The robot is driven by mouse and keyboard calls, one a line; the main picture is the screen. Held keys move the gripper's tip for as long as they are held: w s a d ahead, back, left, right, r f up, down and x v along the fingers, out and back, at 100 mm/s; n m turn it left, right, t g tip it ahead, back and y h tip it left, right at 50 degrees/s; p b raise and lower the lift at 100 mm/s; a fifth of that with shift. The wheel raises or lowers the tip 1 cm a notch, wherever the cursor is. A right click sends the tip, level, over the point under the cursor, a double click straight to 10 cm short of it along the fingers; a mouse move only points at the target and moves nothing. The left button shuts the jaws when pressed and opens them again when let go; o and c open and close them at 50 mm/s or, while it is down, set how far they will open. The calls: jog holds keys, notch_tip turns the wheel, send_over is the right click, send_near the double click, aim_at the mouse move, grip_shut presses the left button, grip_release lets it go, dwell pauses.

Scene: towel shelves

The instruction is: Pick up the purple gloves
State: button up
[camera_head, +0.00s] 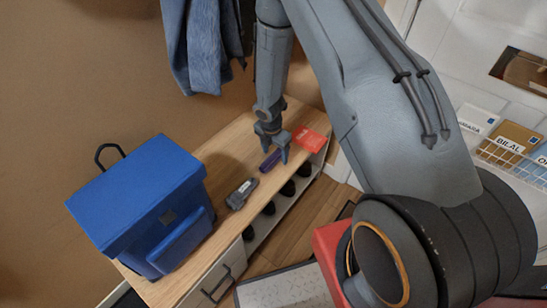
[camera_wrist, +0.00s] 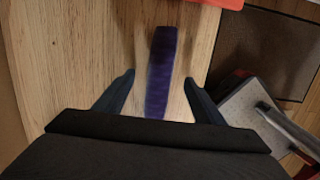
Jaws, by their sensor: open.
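The purple gloves (camera_head: 270,160) lie on the wooden top of a low shoe bench. They look like a narrow dark purple strip. In the wrist view the gloves (camera_wrist: 161,72) run lengthwise between the two fingers. My gripper (camera_head: 273,147) is open above them, with one finger to each side. In the wrist view my gripper (camera_wrist: 157,88) shows both fingertips apart from the gloves. The near end of the gloves is close to the dark gripper body.
A red item (camera_head: 309,139) lies on the bench (camera_head: 222,152) just beyond the gloves. Blue clothing (camera_head: 205,45) hangs on the wall. Black shoes (camera_head: 269,208) sit below the bench top.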

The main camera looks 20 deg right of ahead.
jog(key=shift+c, duration=0.4)
jog(key=c, duration=1.1)
jog(key=shift+c, duration=0.2)
